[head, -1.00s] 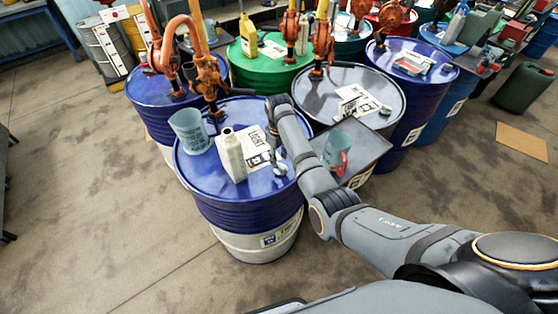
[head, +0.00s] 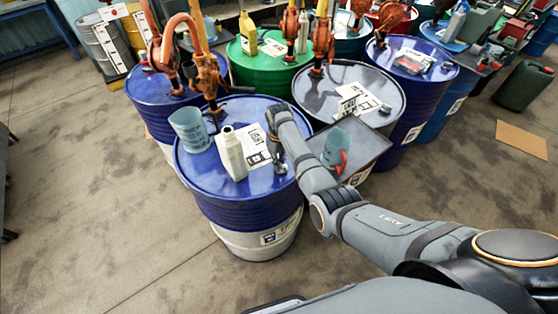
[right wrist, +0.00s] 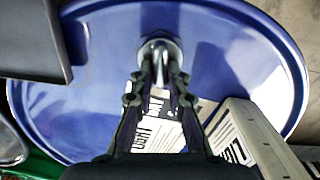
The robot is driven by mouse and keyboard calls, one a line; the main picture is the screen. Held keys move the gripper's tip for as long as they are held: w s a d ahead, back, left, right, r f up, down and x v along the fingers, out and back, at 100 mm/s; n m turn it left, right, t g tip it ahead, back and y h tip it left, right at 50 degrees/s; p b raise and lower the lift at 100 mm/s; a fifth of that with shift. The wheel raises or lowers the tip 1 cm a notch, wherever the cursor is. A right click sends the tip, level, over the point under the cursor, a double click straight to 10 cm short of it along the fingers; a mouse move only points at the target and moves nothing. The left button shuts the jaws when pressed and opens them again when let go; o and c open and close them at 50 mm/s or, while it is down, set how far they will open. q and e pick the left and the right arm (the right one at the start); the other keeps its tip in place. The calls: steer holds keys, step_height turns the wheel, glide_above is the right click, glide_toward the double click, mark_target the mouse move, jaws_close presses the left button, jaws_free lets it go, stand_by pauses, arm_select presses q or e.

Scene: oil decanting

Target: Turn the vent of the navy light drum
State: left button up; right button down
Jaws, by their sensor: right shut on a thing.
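The navy light drum (head: 250,217) stands at the front, with a blue top and side and a pale lower part. Its grey metal vent (right wrist: 160,49) sits near the lid's edge, with an upright tab on a round base. My right gripper (head: 279,163) points down at the vent in the head view. In the right wrist view, the fingers of my right gripper (right wrist: 157,80) are on both sides of the tab and shut on it. In the head view the gripper largely hides the vent. My left gripper is not in view.
On the lid stand a white bottle (head: 233,155), a translucent blue measuring jug (head: 188,131) and a printed sheet (head: 254,140). An orange pump (head: 208,75) rises behind.

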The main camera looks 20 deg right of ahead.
steer(key=shift+r+n+p, duration=0.2)
steer(key=shift+n+p, duration=0.5)
steer(key=n+p, duration=0.1)
steer(key=n, duration=0.1)
steer(key=shift+a+n+p, duration=0.15)
steer(key=shift+n+p, duration=0.15)
steer(key=shift+p, duration=0.05)
steer(key=n+p, duration=0.1)
steer(key=n, duration=0.1)
steer(key=n+p, duration=0.1)
steer(key=n, duration=0.1)
steer(key=shift+s+a+n, duration=0.1)
steer(key=shift+s+n, duration=0.1)
steer(key=shift+n, duration=0.1)
steer(key=n+p, duration=0.2)
steer(key=n, duration=0.3)
steer(key=shift+s, duration=0.2)
steer(key=shift+s+f+n+p, duration=0.15)
steer(key=shift+n+p, duration=0.35)
steer(key=shift+n, duration=1.6)
steer(key=c, duration=1.3)
jaws_free()
